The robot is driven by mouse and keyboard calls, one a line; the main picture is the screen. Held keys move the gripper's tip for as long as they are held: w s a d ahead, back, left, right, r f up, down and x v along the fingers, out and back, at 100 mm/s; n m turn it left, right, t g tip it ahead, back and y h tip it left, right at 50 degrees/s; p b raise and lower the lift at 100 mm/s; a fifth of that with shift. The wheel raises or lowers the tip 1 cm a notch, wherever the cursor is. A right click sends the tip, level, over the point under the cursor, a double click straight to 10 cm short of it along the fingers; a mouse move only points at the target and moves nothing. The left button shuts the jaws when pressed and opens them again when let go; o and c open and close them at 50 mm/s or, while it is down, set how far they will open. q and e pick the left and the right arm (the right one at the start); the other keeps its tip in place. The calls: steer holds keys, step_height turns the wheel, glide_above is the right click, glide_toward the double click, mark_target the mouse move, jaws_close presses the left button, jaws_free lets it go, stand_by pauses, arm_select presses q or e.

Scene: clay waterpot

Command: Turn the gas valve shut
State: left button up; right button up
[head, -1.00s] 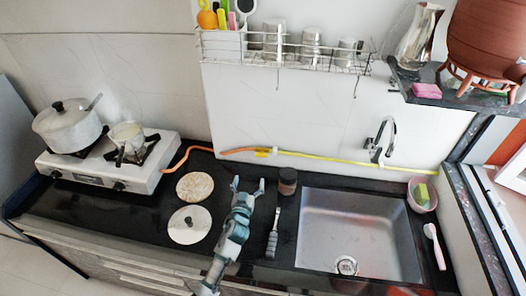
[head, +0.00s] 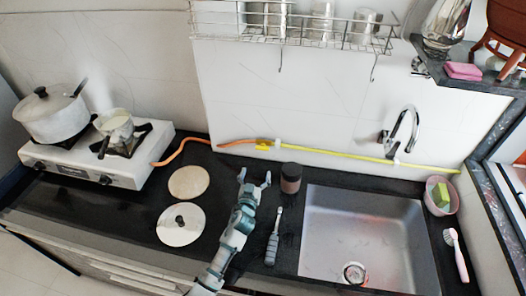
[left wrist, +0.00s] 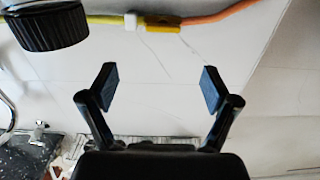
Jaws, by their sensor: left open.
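The gas hose runs along the back wall, orange on the left and yellow on the right. The yellow gas valve (head: 264,147) sits where the colours meet, beside a white clip; it also shows at the top of the left wrist view (left wrist: 163,25). My left gripper (head: 254,177) is open and empty over the dark counter, in front of the valve and apart from it. In the left wrist view its two fingers (left wrist: 159,88) are spread, with the valve beyond and between them. No right gripper shows.
A dark-lidded jar (head: 291,178) stands close right of my left gripper. A brush (head: 272,243), flatbread (head: 189,182) and pot lid (head: 181,224) lie nearby. The stove (head: 130,165) is left, the sink (head: 365,235) right. A wire rack (head: 300,30) hangs above.

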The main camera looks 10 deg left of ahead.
arm_select(q)
steer(key=b, duration=0.1)
glide_toward(263, 150)
steer(key=w, duration=0.3)
steer(key=w+b, duration=0.2)
steer(key=w, duration=0.5)
steer(key=shift+b, duration=0.35)
arm_select(e)
steer(key=w+r, duration=0.5)
steer(key=r, duration=0.3)
steer(key=shift+w+a, duration=0.35)
steer(key=shift+a, duration=0.05)
arm_select(q)
steer(key=shift+a, duration=0.1)
steer(key=c, duration=0.3)
steer(key=shift+a, duration=0.1)
steer(key=c, duration=0.5)
steer(key=shift+a, duration=0.1)
steer(key=c, duration=0.3)
arm_select(e)
steer(key=shift+w+a, duration=0.15)
steer(key=shift+w, duration=0.15)
